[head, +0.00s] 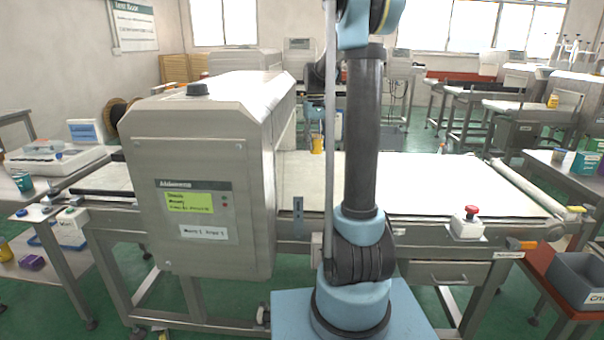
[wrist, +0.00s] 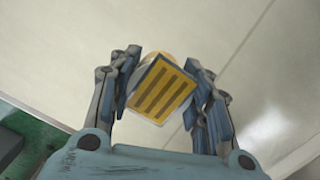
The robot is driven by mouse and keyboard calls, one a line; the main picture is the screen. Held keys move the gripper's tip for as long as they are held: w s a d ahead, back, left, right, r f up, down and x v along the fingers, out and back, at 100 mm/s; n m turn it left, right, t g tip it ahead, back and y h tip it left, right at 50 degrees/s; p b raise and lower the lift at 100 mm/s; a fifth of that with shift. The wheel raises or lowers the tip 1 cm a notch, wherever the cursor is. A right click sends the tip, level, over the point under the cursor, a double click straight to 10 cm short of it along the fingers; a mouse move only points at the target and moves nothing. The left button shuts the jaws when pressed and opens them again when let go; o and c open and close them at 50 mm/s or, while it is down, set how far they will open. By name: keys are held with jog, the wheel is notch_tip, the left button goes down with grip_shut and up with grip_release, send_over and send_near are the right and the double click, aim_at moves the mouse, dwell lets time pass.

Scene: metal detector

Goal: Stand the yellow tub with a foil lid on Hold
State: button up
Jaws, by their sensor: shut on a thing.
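The yellow tub (wrist: 163,91) shows in the wrist view as a yellow face with dark stripes and a pale rounded edge behind it. My gripper (wrist: 166,86) is shut on it, with one finger on each side. A pale surface lies behind the tub; I cannot tell whether the tub touches it. In the head view a small yellow thing (head: 317,144), probably this tub, shows just left of my arm over the pale belt (head: 440,180). I cannot read a Hold label anywhere.
The grey detector housing (head: 205,180) stands over the belt at left. A red stop button (head: 470,213) sits on the front edge. A grey bin (head: 580,278) stands on a red table at lower right. The belt right of my arm is clear.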

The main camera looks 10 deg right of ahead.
jog(key=shift+f, duration=4.65)
jog(key=o, duration=1.2)
